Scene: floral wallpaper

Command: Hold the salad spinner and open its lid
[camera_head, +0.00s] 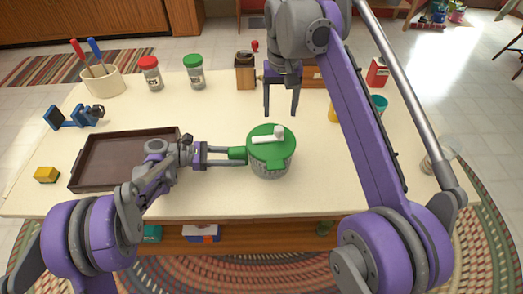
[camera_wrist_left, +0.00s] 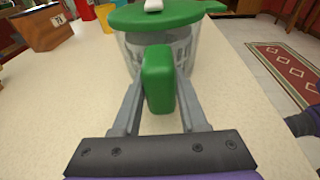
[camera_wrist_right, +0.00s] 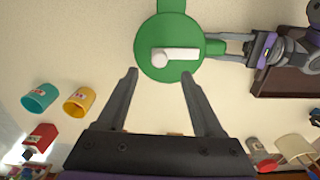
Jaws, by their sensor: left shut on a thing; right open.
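The salad spinner (camera_head: 268,168) stands upright on the table, a clear bowl with a green lid (camera_head: 270,153) on top. A white crank with a knob (camera_head: 268,136) lies across the lid. My left gripper (camera_head: 240,154) is shut on the spinner's green side handle (camera_wrist_left: 158,80), which sits between its fingers in the left wrist view. My right gripper (camera_head: 281,112) is open and empty, pointing down above the table just behind the spinner. In the right wrist view the lid (camera_wrist_right: 155,72) shows beyond the open fingertips (camera_wrist_right: 160,74), with the crank in full view.
A brown tray (camera_head: 90,178) lies left of the spinner under my left arm. A yellow block (camera_head: 46,175), a utensil crock (camera_head: 103,82) and two jars (camera_head: 150,73) stand farther left and back. Yellow (camera_wrist_right: 80,100) and teal (camera_wrist_right: 39,97) cups stand to the spinner's right.

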